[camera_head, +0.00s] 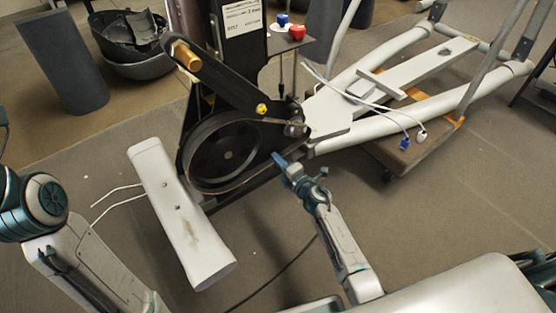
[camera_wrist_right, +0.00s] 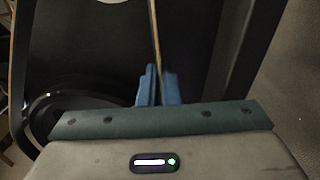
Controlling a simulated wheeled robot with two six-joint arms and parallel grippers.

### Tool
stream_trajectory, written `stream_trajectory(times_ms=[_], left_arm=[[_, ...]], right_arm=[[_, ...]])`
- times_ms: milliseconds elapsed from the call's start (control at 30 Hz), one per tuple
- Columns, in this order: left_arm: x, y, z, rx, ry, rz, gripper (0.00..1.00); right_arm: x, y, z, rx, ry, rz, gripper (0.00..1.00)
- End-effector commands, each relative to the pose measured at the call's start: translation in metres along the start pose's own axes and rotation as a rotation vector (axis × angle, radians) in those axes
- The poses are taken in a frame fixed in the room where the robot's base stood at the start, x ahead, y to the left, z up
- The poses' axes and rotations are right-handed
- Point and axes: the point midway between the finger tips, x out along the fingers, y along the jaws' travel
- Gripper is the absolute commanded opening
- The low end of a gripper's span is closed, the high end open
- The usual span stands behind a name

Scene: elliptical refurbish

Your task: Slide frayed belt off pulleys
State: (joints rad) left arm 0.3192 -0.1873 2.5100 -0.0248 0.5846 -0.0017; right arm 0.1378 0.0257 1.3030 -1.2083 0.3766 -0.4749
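The large dark pulley (camera_head: 226,153) is on the near side of the elliptical's upright frame. The frayed belt (camera_head: 243,184) is a thin tan-edged strip along the pulley's lower rim, running right toward my right gripper. My right gripper (camera_head: 280,160) is at the lower right of the pulley. In the right wrist view its blue fingers (camera_wrist_right: 158,88) are close together, with the belt (camera_wrist_right: 154,32) running edge-on between them, so they look shut on it. A smaller pulley (camera_head: 295,129) is just above the gripper. My left arm shows at the left, but its gripper is out of view.
A white stabilizer foot (camera_head: 180,215) lies in front of the frame. A crank arm (camera_head: 215,77) slants above the pulley. White rails (camera_head: 400,125) rest on a wooden dolly (camera_head: 420,148) at the right. A cable (camera_head: 275,277) lies on the floor. Black bins (camera_head: 135,50) stand behind.

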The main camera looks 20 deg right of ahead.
Motion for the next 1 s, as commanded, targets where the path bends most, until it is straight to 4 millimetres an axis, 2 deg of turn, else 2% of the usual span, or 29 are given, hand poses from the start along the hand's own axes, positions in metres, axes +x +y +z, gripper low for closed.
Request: stream_trajectory(times_ms=[1000], left_arm=[[0.0040,0.0007,0.0011,0.000,0.000,0.000,0.00]], right_arm=[[-0.0073,0.0003,0.0000,0.001,0.000,0.000,0.00]])
